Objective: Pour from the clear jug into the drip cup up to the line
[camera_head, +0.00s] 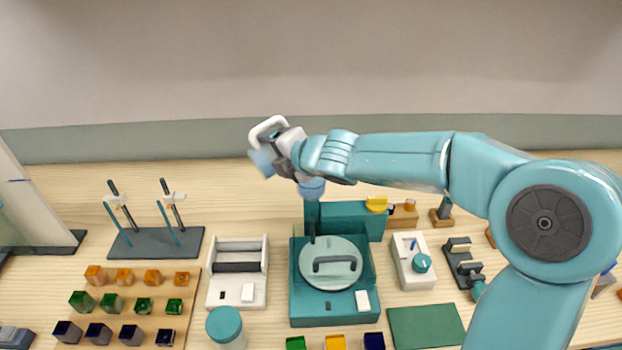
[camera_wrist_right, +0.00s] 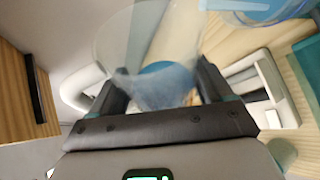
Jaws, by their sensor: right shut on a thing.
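My right gripper (camera_head: 285,158) reaches in from the right, high above the back of the bench. In the wrist view its dark fingers (camera_wrist_right: 160,90) are shut on the clear jug (camera_wrist_right: 150,40), which holds blue liquid. In the head view the jug (camera_head: 261,163) shows as a blue patch left of the gripper, mostly hidden. A clear cup with blue liquid, apparently the drip cup (camera_head: 312,188), sits on a teal stand just below and right of the gripper. It also shows in the wrist view (camera_wrist_right: 258,10). I cannot make out its line or any stream. My left gripper is not in view.
The teal machine (camera_head: 334,308) with a round handled lid stands below the cup. A white tray device (camera_head: 237,290) and a rod stand (camera_head: 150,245) are to its left. Rows of coloured cubes lie front left. A white device (camera_head: 411,262) stands right. My arm hides the back right.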

